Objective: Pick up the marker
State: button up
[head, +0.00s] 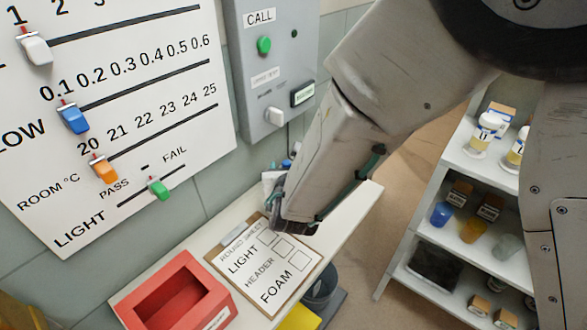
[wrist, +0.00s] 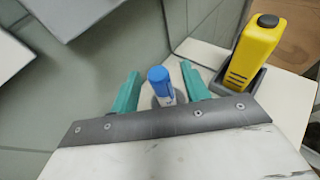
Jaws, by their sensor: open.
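The marker (wrist: 160,84) shows in the wrist view as a blue cap over a pale body. It stands between the two teal fingers of my gripper (wrist: 162,92). The fingers are open, with a gap on either side of the marker. Its lower end is hidden behind the grey gripper plate. In the head view, my arm reaches down to the far part of the white shelf (head: 349,208) and hides the fingertips. A small blue spot shows beside the arm there, too small to name.
A yellow device (wrist: 257,48) stands in a grey holder right of my gripper. A clipboard (head: 268,262) and a red tray (head: 175,293) lie on the white shelf. The wall carries a slider board (head: 110,120) and a call panel (head: 272,60). A stocked rack (head: 470,215) stands right.

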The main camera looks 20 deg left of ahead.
jog(key=shift+x, duration=1.15)
grip_shut()
jog(key=shift+r, duration=0.1)
